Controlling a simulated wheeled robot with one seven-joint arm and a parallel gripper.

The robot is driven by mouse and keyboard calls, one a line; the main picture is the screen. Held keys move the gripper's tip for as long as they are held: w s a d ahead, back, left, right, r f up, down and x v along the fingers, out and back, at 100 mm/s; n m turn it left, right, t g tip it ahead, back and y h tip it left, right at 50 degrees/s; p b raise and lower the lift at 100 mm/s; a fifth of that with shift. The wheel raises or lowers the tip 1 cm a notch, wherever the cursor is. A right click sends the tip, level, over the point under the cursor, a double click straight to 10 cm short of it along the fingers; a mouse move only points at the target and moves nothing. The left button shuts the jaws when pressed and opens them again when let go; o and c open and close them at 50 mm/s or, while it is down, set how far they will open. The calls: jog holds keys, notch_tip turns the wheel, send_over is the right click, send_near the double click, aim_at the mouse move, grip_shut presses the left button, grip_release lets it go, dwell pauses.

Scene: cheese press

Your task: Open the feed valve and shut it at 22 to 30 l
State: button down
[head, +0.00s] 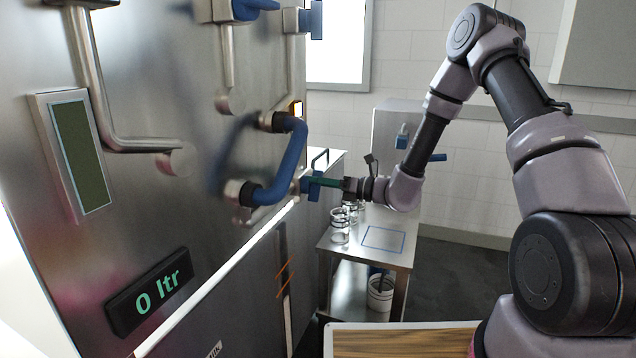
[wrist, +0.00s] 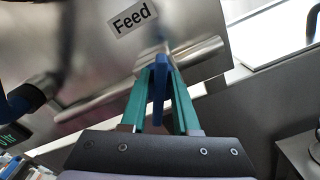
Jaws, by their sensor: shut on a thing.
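My gripper (head: 318,182) has green fingers and is shut on the blue feed valve handle (head: 313,191), beside the steel press at the centre of the head view. In the wrist view, the fingers (wrist: 160,66) close on both sides of the upright blue lever (wrist: 160,90), in front of a steel pipe (wrist: 205,52). A "Feed" label (wrist: 132,17) is on the steel panel above. The display (head: 150,291) on the press reads "0 ltr" in green.
A large blue door handle (head: 291,165) stands out from the press left of my gripper. A steel side table (head: 400,252) with glass jars (head: 340,227) and a blue-outlined square is behind it. A bucket (head: 380,294) stands on its lower shelf.

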jog(key=shift+f, duration=0.15)
jog(key=c, duration=0.9)
grip_release()
jog(key=shift+o, duration=0.2)
jog(key=v, duration=1.1)
